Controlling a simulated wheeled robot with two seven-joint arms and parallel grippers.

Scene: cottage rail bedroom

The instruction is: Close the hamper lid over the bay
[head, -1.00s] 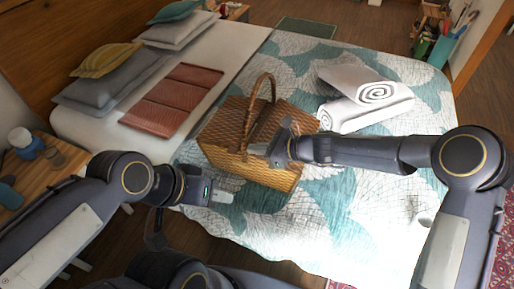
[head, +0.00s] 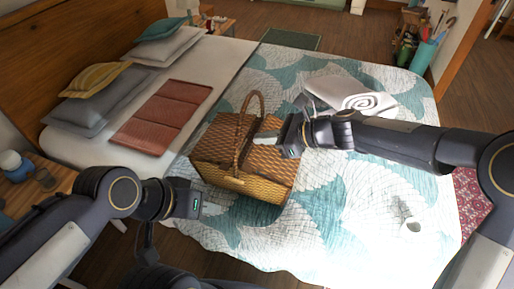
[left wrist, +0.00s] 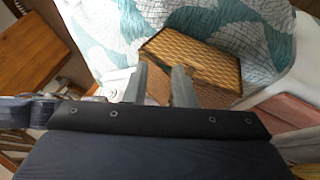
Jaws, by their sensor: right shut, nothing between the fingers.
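The wicker hamper (head: 240,182) stands on the bed with its arched handle (head: 240,130) upright across the middle. Its left lid panel (head: 213,138) lies flat. The right lid panel (head: 265,158) looks down over the right bay; my right gripper and forearm hide its back part. My right gripper (head: 270,139) is shut and empty, right at this panel; whether it touches cannot be told. My left gripper (head: 215,206) is at the front left, apart from the hamper. In the left wrist view its fingers (left wrist: 163,88) are parted and empty, with the hamper (left wrist: 195,60) beyond.
A rolled white towel (head: 352,95) lies behind my right forearm. A folded rust blanket (head: 163,115) and pillows (head: 95,90) lie to the left. A wooden bedside table (head: 40,185) stands at the left edge.

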